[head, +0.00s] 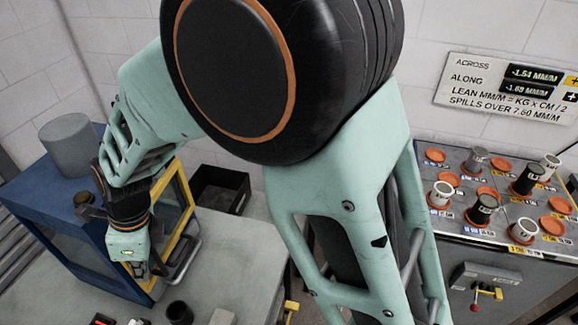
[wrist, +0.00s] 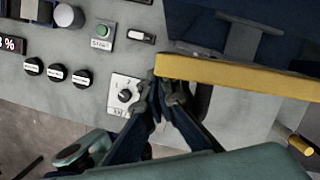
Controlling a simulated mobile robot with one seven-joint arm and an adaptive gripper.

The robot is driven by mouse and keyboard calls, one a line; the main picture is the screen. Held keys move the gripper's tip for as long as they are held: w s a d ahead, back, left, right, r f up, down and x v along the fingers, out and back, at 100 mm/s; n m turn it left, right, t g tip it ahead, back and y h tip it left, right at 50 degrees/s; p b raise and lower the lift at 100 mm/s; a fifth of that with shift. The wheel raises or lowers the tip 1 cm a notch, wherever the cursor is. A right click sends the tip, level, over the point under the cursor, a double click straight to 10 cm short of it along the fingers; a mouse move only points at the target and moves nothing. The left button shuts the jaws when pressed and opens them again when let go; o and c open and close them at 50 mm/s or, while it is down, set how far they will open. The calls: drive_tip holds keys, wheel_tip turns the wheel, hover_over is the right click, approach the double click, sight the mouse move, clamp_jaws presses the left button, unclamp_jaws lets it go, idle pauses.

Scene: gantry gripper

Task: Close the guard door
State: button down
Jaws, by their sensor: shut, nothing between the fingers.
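The guard door has a yellow frame (head: 185,192) and stands at the right side of a blue cabinet (head: 45,192) in the head view. A grey bar handle (head: 188,262) shows on its outer side. How far the door stands open is hard to tell, as my arm covers part of it. In the wrist view, the door's yellow edge (wrist: 240,75) runs across the upper right. My gripper (head: 140,274) is in front of the cabinet, low beside the door. Its fingertips (wrist: 163,88) are together and empty, close to the yellow edge's left end; contact is unclear.
A control panel (wrist: 75,100) with knobs, a green start button (wrist: 102,30) and a rotary switch (wrist: 125,95) lies left of my fingers. A grey cylinder (head: 70,145) stands on the cabinet.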

sight(127, 269)
drive_tip(key=shift+w+a, duration=0.2)
drive_tip(key=shift+a, duration=0.55)
drive_tip(key=shift+w+a, duration=0.15)
drive_tip(key=shift+a, duration=0.6)
drive_tip(key=shift+a+r, duration=0.1)
drive_tip(key=shift+a, duration=0.05)
drive_tip(key=shift+w+a+r, duration=0.1)
drive_tip(key=shift+a+r, duration=0.05)
